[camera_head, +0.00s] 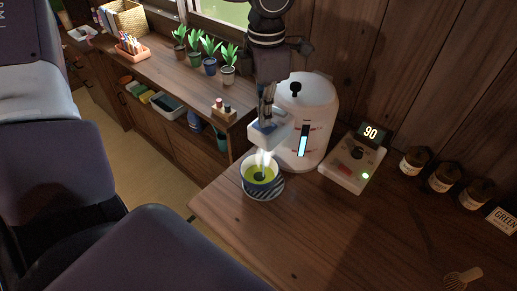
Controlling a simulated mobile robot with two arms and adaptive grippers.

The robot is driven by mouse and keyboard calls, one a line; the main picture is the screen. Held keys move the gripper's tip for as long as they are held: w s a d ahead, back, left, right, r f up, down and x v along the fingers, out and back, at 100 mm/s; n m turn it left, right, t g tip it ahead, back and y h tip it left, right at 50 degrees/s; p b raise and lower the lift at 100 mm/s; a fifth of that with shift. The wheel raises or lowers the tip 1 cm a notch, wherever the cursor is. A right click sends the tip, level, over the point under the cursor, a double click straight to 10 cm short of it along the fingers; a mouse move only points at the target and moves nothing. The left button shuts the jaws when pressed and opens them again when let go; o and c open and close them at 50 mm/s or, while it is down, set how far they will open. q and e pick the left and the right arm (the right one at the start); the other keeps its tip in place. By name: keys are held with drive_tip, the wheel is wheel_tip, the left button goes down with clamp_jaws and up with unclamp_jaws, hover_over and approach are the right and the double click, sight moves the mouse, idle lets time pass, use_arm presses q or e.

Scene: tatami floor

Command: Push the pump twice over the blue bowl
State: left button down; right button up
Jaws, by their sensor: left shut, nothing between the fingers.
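The white pump pot (317,118) stands on the wooden counter, with a black knob on its lid and a lit blue level window. Its spout head, with a blue top pad (262,127), juts left over the blue bowl (262,188). The bowl has a striped outside and holds green liquid with a dark spot. A bright stream (261,157) runs from the spout into it. My left gripper (266,115) is shut and empty, pointing down, its tips at the spout's top pad; exact contact is hard to tell. My right gripper is not in view.
A control box (353,164) with a display reading 90 stands right of the pot. Several dark jars (445,178) and a whisk (463,278) are farther right. Potted plants (210,57) line the back shelf. The front counter is clear.

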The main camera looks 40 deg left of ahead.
use_arm(q)
drive_tip(key=shift+r+p, duration=0.45)
drive_tip(key=shift+r, duration=1)
drive_tip(key=shift+r+p, duration=1.5)
drive_tip(key=shift+r, duration=1.5)
drive_tip(key=shift+w, duration=0.1)
